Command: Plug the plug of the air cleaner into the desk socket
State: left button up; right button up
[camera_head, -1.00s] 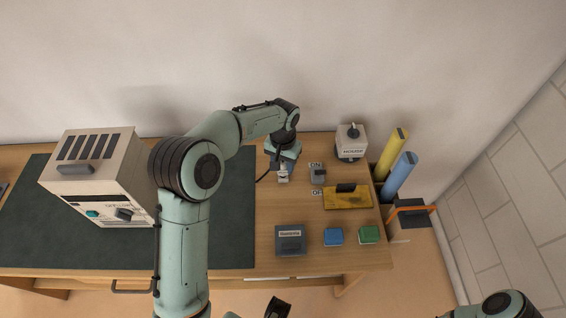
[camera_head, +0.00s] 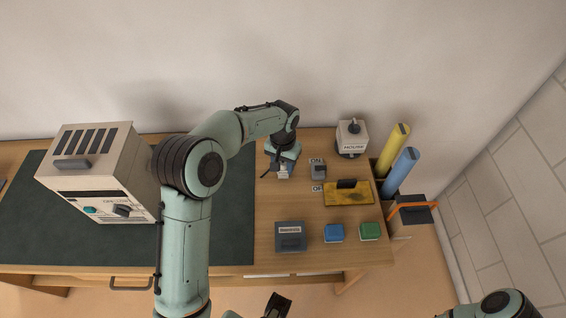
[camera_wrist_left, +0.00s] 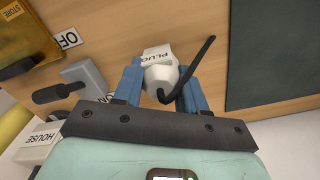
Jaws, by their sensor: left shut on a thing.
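The air cleaner (camera_head: 104,168) is a pale box with a dark grille, at the left of the desk in the head view. My left gripper (camera_head: 284,170) is near the back of the desk, left of a grey lever switch. In the wrist view its blue fingers (camera_wrist_left: 160,82) are shut on a white plug (camera_wrist_left: 158,72) labelled PLUG, with a black cable curving off it. The plug is mostly hidden in the head view. A grey box (camera_head: 290,229) with an unreadable label stands at the front; I cannot tell whether it is the desk socket.
The lever switch (camera_head: 318,170) has ON and OFF labels. Yellow and blue rolls stand at the right edge. The dark mat (camera_head: 230,235) has free room.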

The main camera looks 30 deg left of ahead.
aim_at(283, 163)
pick_arm(q)
jog(key=o, duration=1.3)
jog(key=shift+c, duration=0.2)
notch_tip(283, 163, up, 13)
jog(key=p, duration=0.1)
jog(key=shift+r+p, duration=0.15)
jog(key=shift+p, duration=0.25)
